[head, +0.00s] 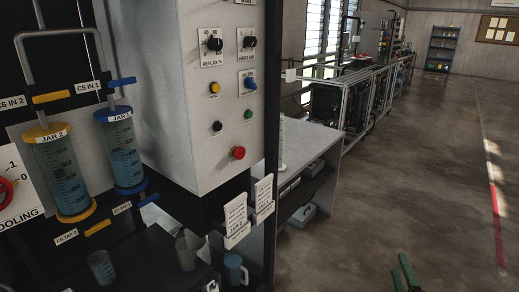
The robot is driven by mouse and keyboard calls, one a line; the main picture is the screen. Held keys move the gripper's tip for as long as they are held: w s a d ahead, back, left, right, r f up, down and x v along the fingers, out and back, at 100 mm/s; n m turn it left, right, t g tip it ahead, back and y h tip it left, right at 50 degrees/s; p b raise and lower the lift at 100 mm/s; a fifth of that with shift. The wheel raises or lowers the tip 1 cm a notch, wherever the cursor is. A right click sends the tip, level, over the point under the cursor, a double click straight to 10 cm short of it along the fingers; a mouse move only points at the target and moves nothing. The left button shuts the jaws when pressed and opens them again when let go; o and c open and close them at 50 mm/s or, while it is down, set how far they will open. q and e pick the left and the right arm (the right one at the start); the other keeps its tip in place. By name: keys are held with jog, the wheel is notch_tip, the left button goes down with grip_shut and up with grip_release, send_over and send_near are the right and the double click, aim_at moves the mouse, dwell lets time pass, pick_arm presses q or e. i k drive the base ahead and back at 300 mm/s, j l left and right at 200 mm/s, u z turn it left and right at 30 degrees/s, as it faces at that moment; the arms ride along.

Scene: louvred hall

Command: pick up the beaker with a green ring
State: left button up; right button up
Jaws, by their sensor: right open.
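A small clear beaker (102,267) stands on the dark bench at the lower left; I cannot make out a green ring on it. A grey jug (189,250) and a blue-green mug-like vessel (234,270) stand to its right. No green ring is clear on either. My right gripper (400,264) shows only as two green fingers at the bottom edge, right of centre. It is open and empty over the floor, well to the right of the vessels and apart from them.
Blue-filled JAR 2 (65,170) and JAR 1 (122,150) hang above the bench, beside a grey control box (200,110). White label cards (236,218) stand at the bench's right edge. A grey table (302,148) stands behind. Open floor (400,180) lies to the right.

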aim_at(102, 265)
jog(key=u, duration=1.25)
